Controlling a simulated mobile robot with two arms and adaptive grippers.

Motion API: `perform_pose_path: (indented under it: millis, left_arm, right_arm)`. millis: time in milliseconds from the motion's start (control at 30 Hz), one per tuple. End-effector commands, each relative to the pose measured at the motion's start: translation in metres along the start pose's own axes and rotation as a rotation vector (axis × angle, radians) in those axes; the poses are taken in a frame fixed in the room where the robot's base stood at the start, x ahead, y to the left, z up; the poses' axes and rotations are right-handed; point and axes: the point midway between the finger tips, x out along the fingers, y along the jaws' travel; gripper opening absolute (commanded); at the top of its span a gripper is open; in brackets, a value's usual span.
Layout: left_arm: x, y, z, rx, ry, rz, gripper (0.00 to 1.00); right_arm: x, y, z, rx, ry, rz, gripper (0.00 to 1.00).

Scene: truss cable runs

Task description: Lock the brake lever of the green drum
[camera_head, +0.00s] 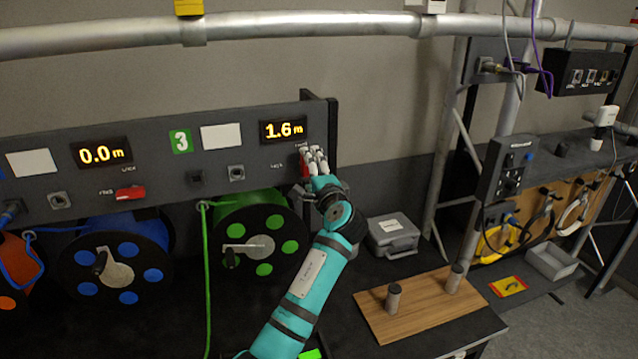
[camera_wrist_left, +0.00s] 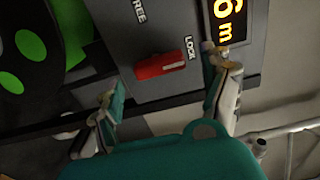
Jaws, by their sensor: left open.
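The green drum (camera_head: 262,246) hangs under the grey panel below the number 3 label. Its brake lever is red. In the left wrist view the lever (camera_wrist_left: 160,66) has its pale-marked end beside the word LOCK, and FREE is farther off at the upper left. In the head view my fingers partly cover the lever (camera_head: 305,166). My left gripper (camera_head: 315,162) is at the panel under the 1.6 m display. In the left wrist view the gripper (camera_wrist_left: 165,95) is open, its fingers apart on either side of the lever's lower edge, not closed on it.
The blue drum (camera_head: 112,262) with its own red lever (camera_head: 130,193) is to the left. A green cable (camera_head: 206,280) hangs beside the green drum. A grey case (camera_head: 392,236) and a wooden board with two posts (camera_head: 425,305) stand to the right.

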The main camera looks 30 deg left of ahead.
Motion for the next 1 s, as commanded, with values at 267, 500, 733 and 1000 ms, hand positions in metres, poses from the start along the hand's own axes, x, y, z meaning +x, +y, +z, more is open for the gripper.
perform_pose_path:
  millis: [267, 500, 733, 1000]
  left_arm:
    - [-0.059, 0.001, 0.000, -0.002, 0.001, 0.002, 0.81]
    - [-0.083, 0.000, 0.000, 0.001, 0.000, 0.001, 0.81]
    - [-0.086, 0.000, 0.000, 0.001, 0.000, 0.000, 0.81]
    - [-0.085, 0.000, 0.000, 0.001, 0.000, 0.000, 0.81]
  right_arm:
    - [0.000, -0.001, 0.000, 0.001, 0.000, -0.001, 0.00]
    - [0.000, -0.001, -0.001, 0.001, 0.001, -0.001, 0.00]
    - [0.000, -0.001, -0.001, 0.001, 0.001, -0.001, 0.00]
    - [0.000, -0.001, -0.001, 0.001, 0.001, -0.001, 0.00]
